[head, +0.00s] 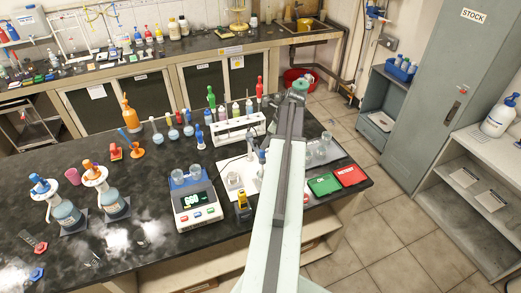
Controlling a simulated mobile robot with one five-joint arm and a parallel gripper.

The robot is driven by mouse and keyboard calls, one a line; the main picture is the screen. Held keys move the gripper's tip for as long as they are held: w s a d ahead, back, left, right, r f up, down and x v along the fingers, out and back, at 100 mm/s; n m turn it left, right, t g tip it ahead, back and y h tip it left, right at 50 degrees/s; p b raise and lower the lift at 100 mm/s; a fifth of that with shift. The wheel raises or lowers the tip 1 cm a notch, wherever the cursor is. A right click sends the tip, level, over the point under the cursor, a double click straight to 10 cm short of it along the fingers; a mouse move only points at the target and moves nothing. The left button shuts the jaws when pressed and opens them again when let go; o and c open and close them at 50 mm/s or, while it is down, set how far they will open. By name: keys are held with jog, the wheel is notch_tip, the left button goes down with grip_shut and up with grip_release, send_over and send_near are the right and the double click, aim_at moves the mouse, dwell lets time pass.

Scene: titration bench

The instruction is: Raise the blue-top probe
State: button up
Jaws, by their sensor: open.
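A slim blue-topped piece (262,156), which looks like the probe, shows just left of my arm above the black bench. Its lower part and what holds it are hard to make out. A white stand plate (235,182) lies below and left of it, with small glassware on it. My long pale arm reaches forward over the bench and covers part of this area. My gripper's jaws cannot be made out; they seem hidden behind the arm.
A digital meter (194,199) with two beakers stands left of the plate. A white rack (237,128) of bottles is behind. Green (325,184) and red (349,175) boxes lie right of my arm. Blue- and orange-topped flasks stand at the left.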

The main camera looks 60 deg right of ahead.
jog(key=b+x, duration=0.4)
jog(key=x, duration=0.1)
jog(key=b+x, duration=0.2)
jog(key=b, duration=0.1)
jog(key=shift+s+d+f, duration=0.1)
jog(key=shift+d+f, duration=0.1)
jog(key=shift+f, duration=0.3)
jog(key=shift+r, duration=0.15)
grip_shut()
dwell(0.6)
